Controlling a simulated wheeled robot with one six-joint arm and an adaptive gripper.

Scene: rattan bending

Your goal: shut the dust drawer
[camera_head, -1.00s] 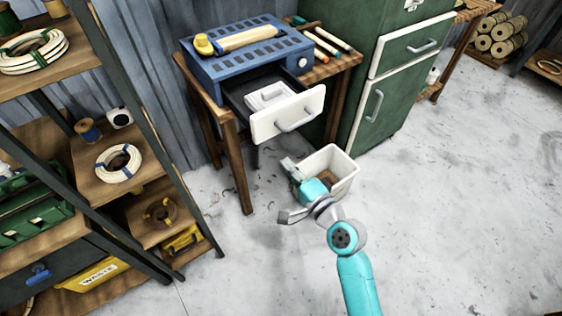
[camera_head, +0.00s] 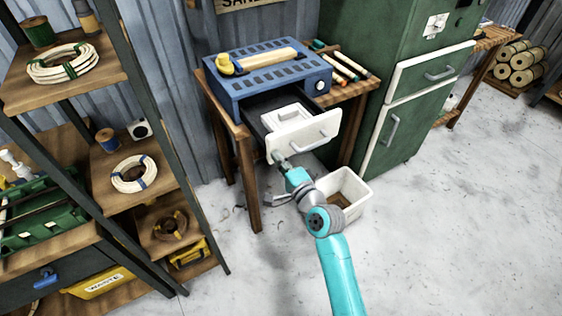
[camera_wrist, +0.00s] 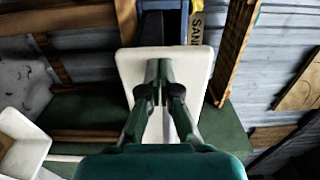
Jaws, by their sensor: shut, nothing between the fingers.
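The dust drawer (camera_head: 318,136) hangs open under the blue slotted box (camera_head: 262,82) on the wooden bench. It has a white front with a grey bar handle (camera_head: 308,145), and a white insert (camera_head: 288,117) shows inside. My gripper (camera_head: 281,160) is shut and empty, with its tips at the lower left part of the drawer front in the head view. In the wrist view the shut fingers (camera_wrist: 165,70) point at the white drawer front (camera_wrist: 192,60) and overlap it. I cannot tell whether they touch it. The handle is not clear in the wrist view.
A white bin (camera_head: 352,186) stands on the floor right of my arm. A green cabinet (camera_head: 395,110) stands right of the bench, and a shelf rack (camera_head: 130,150) stands at the left. The floor at the right is clear.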

